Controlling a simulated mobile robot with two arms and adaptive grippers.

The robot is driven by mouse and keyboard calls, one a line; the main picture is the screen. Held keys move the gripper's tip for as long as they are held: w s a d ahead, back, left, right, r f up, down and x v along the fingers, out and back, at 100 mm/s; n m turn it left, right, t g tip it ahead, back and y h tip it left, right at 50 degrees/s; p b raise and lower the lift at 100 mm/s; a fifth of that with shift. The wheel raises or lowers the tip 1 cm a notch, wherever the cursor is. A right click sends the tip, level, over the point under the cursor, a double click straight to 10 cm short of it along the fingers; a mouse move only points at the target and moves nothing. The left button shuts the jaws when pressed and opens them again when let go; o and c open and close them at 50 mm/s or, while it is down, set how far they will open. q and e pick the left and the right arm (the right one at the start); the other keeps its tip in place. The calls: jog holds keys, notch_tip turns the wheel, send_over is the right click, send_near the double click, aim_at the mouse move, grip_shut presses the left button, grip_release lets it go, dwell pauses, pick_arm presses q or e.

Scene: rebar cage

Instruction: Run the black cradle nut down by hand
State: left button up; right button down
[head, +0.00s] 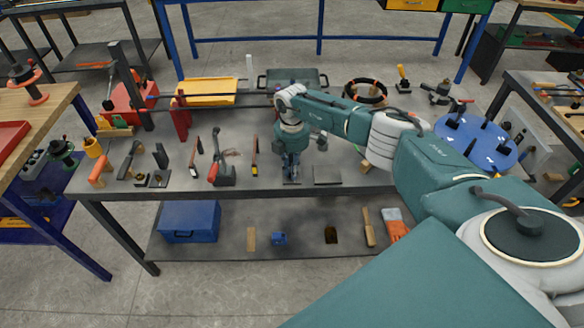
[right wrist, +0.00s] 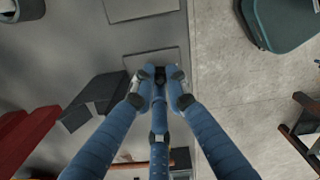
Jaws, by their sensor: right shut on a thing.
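My right gripper (head: 291,175) reaches down to the front part of the grey bench in the head view, near its front edge. In the right wrist view its blue fingers (right wrist: 160,84) are closed together around a small black piece at their tips. This appears to be the black cradle nut (right wrist: 160,73), mostly hidden by the fingertips. A flat grey plate (right wrist: 143,61) lies under it. In the head view the fingers and arm hide the nut. My left gripper is not in view.
A second flat plate (head: 327,175) lies just right of the gripper. Hand tools, such as a red-handled one (head: 222,168), lie to the left. Long dark bars (head: 220,96) run behind. A blue round table (head: 475,142) is at right; a blue box (head: 190,222) sits on the lower shelf.

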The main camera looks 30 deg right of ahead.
jog(key=shift+w+r, duration=0.15)
dwell(0.3)
jog(key=c, duration=1.7)
grip_release()
notch_tip(320, 180, up, 12)
jog(key=shift+f, duration=0.1)
